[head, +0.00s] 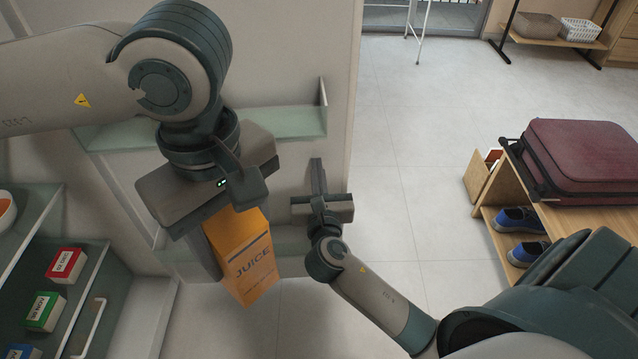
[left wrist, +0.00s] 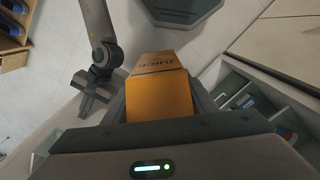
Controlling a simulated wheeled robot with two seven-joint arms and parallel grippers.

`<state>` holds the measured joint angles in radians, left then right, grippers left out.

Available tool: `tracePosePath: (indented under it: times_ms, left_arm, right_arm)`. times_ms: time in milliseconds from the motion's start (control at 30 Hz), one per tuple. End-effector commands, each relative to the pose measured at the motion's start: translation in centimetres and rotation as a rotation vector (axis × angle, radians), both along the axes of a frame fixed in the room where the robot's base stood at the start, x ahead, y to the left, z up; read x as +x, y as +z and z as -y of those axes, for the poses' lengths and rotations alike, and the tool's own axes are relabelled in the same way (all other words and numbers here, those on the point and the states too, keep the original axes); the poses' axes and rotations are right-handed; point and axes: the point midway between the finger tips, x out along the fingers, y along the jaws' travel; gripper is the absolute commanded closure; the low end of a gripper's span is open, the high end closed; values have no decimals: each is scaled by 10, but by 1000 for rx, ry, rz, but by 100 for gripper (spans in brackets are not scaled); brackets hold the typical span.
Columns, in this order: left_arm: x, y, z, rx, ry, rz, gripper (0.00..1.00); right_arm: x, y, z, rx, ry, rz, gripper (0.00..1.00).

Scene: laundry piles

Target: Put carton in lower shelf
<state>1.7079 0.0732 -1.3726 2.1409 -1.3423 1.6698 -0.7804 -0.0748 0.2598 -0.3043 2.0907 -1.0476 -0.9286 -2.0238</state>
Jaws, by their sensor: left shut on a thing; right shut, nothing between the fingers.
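An orange juice carton (head: 243,260) hangs below my left gripper (head: 225,225) in the head view, slightly tilted. My left gripper is shut on it, and the carton (left wrist: 160,92) also shows between the fingers in the left wrist view. A light shelf unit stands behind my left arm, with a greenish upper shelf (head: 300,122) and a lower shelf (head: 291,240). The carton is in front of the lower shelf's edge in the picture; I cannot tell how far apart they are. My right gripper (head: 318,170) is shut and empty, right of the carton near the unit.
An open glass-sided cabinet (head: 100,285) at lower left holds several small boxes, including a red one (head: 66,264) and a green one (head: 45,311). A wooden rack (head: 560,222) with a maroon suitcase (head: 580,160) and blue shoes stands at right. The tiled floor between is clear.

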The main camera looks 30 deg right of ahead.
Motion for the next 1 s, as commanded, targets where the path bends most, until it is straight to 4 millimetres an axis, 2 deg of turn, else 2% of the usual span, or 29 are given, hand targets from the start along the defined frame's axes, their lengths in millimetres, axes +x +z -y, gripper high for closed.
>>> tracePosePath:
  times_ms: [200,733,867,1000]
  left_arm:
    - [0,-1,0,-1,0,0,89]
    - [0,2,0,-1,0,0,89]
    - [0,10,0,-1,0,0,89]
    - [0,20,0,-1,0,0,89]
  right_arm:
    - [15,0,8,0,-1,0,100]
    - [23,1,12,-4,9,-1,100]
    - [40,3,21,-9,46,1,100]
    - [70,4,39,-10,111,1,100]
